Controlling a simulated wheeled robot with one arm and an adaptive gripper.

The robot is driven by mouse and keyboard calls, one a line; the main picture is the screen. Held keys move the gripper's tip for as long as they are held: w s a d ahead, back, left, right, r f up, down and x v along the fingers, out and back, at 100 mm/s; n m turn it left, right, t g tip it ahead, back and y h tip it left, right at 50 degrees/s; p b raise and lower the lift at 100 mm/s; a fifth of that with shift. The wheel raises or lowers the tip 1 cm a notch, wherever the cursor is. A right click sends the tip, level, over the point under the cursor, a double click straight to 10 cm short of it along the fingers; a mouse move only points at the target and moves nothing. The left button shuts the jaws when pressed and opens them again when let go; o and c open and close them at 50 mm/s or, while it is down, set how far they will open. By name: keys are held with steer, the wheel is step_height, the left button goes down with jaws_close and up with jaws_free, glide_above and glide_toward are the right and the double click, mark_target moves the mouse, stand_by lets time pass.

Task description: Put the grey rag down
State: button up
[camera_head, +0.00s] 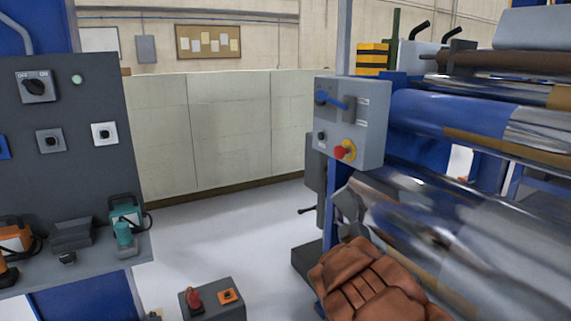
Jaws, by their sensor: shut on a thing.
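My gripper (362,282) shows at the bottom right as a brown, glove-like shape with its fingers curled shut. A crumpled grey piece, which looks like the grey rag (349,204), sticks out above it beside the left end of the shiny rollers. The part in the grip is hidden, and I cannot tell whether the rag touches the film roller (440,225).
A grey control box (350,120) with a red button and blue handle is close above the gripper. A dark bench (70,265) with power tools stands at left. A small grey box (212,300) with a red switch is at the bottom. Floor between is clear.

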step_height(320, 180, up, 17)
steer(key=p, duration=1.5)
steer(key=shift+p, duration=0.4)
